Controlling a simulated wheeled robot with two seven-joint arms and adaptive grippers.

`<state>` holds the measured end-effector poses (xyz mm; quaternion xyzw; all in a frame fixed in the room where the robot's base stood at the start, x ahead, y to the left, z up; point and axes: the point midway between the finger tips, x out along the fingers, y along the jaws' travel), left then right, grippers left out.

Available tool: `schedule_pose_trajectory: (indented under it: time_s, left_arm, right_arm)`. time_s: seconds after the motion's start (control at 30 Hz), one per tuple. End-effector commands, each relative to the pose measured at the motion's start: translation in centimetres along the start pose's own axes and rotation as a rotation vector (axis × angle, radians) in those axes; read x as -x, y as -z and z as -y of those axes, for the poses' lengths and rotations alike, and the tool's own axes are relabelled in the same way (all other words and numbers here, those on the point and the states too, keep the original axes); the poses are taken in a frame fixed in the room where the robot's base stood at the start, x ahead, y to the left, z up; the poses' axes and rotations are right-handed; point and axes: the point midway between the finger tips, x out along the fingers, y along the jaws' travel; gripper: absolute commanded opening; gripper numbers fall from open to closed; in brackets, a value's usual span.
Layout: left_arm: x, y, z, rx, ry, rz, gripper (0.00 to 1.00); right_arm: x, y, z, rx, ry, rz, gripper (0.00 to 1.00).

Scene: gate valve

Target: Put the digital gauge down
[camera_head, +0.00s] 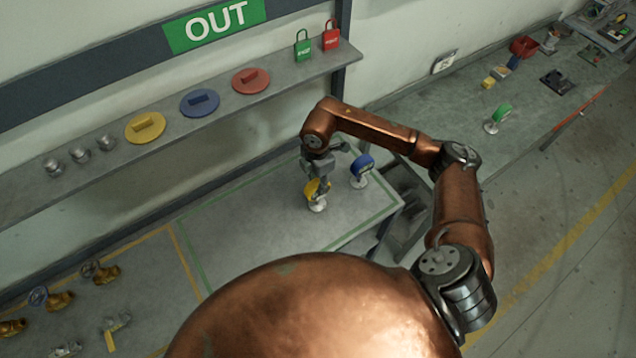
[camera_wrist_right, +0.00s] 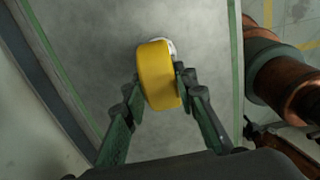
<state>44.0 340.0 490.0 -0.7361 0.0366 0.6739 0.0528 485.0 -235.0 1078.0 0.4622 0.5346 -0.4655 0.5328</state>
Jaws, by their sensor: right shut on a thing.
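A yellow round gauge (camera_head: 313,188) with a pale base (camera_head: 318,206) is at my right gripper (camera_head: 318,181), over the green-outlined area of the grey bench (camera_head: 265,215). In the right wrist view the yellow gauge (camera_wrist_right: 158,78) sits between the two fingers of my right gripper (camera_wrist_right: 156,92), which are shut on it. Its pale base shows just behind it, at or close to the bench top; I cannot tell whether it touches. The gauge's display face is not visible. A blue gauge (camera_head: 361,168) stands to the right of it on the bench. My left gripper is not in view.
A shelf above holds yellow, blue and red discs (camera_head: 251,80), grey fittings (camera_head: 80,156) and two padlocks (camera_head: 331,36). Brass valves (camera_head: 60,301) are at lower left. A green gauge (camera_head: 501,114) stands on the far right bench. The green-outlined area is mostly clear.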

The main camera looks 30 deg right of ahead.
Motion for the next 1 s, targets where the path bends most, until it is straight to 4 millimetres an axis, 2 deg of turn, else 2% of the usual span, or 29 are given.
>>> schedule_pose_trajectory:
  time_s: [0.03, 0.1, 0.33, 0.43, 0.47, 0.5, 0.6, 0.7, 1.0]
  left_arm:
    - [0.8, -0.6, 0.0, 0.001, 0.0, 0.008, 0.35]
    - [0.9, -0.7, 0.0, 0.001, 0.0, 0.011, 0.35]
    - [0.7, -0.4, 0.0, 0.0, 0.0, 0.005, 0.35]
    - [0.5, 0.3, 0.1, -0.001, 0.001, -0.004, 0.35]
    - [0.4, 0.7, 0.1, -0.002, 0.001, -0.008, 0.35]
    - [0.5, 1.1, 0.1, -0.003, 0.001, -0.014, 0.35]
    - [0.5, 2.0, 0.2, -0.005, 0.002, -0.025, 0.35]
    - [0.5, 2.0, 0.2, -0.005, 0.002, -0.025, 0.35]
    - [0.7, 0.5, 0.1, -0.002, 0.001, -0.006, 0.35]
  right_arm:
    - [-0.3, 0.0, 0.1, -0.002, 0.002, -0.001, 0.0]
    - [-0.9, 0.0, 0.0, -0.001, 0.0, -0.001, 0.0]
    - [-1.2, 0.0, 0.0, 0.0, -0.002, 0.0, 0.0]
    - [-1.5, 0.0, 0.0, 0.0, -0.002, 0.0, 0.0]
    - [-1.6, -0.1, 0.0, 0.0, -0.001, 0.0, 0.27]
    - [-1.5, -0.1, 0.0, 0.0, -0.001, 0.0, 0.29]
    - [-1.5, -0.1, 0.0, 0.0, -0.001, 0.0, 0.36]
    - [-1.5, -0.1, 0.0, 0.0, -0.001, 0.0, 0.43]
    - [-1.3, 0.0, 0.0, 0.0, -0.001, 0.0, 0.44]
